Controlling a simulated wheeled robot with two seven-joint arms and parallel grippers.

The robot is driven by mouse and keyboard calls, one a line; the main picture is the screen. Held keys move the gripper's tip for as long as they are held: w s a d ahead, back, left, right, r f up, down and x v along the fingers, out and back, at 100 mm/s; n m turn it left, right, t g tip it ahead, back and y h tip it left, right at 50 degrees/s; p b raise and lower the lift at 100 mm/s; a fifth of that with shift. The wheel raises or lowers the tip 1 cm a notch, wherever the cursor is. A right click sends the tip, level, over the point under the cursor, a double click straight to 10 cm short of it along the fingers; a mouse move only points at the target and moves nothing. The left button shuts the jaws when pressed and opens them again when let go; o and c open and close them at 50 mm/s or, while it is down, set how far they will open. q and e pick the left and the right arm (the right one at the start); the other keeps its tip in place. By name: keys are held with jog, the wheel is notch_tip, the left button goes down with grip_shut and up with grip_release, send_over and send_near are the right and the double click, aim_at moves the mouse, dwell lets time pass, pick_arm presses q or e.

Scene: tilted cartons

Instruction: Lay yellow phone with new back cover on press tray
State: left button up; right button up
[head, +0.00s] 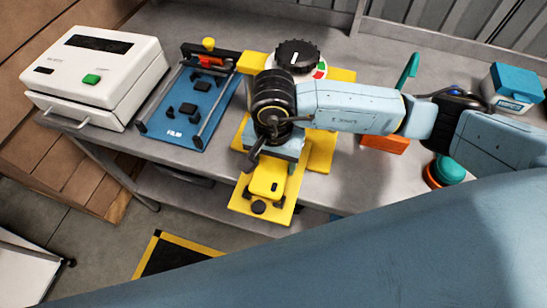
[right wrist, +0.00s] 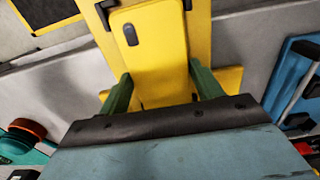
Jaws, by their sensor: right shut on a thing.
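The yellow phone (head: 268,178), with a dark camera patch on its upward-facing back, is at the yellow press tray (head: 245,206), among its black holders. In the right wrist view the phone (right wrist: 152,50) lies flat-looking over the yellow tray (right wrist: 199,22). My right gripper (head: 264,160) is over the near part of the tray. Its green fingers, also in the right wrist view (right wrist: 160,85), are shut on the phone from both sides. Whether the phone fully touches the tray I cannot tell. My left gripper is not in view.
A white machine with a green button (head: 95,75) and a blue rail fixture (head: 190,105) stand left on the grey bench. A black dial (head: 297,53) is behind my right wrist. An orange item (head: 385,143), teal-topped pot (head: 447,170) and blue-lidded box (head: 512,88) stand right.

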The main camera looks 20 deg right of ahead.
jog(key=shift+f, duration=0.2)
dwell(0.6)
jog(key=o, duration=1.2)
jog(key=shift+c, duration=0.2)
jog(key=shift+r, duration=0.1)
notch_tip(320, 180, up, 13)
jog(key=shift+r+b, duration=0.15)
jog(key=shift+b, duration=0.3)
